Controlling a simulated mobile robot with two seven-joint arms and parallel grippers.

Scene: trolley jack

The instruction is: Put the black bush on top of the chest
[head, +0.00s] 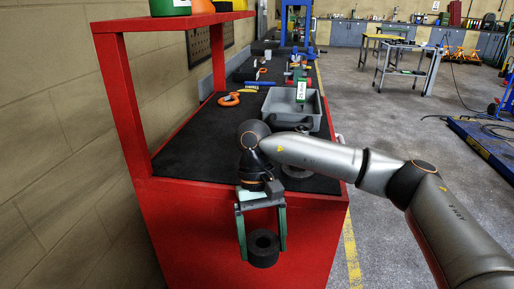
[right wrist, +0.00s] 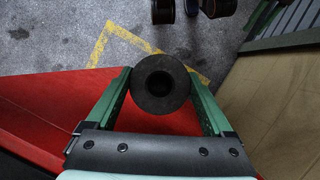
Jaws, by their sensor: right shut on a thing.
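The black bush (head: 263,250) is a thick dark ring with a hole through its middle. My right gripper (head: 263,246) is shut on it, with a green finger on each side. In the head view it hangs in front of the red chest (head: 240,232), below the level of the chest's dark top (head: 190,160). The right wrist view shows the bush (right wrist: 160,84) between the fingertips of the gripper (right wrist: 160,88), with floor behind it. The chest's red side (right wrist: 40,125) is beside it. My left gripper is not in view.
On the chest top are a grey tray (head: 291,108) and an orange item (head: 229,99). A red post (head: 122,100) and shelf (head: 170,21) rise at its left, along the wall. The near left of the top is clear. Open floor lies to the right.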

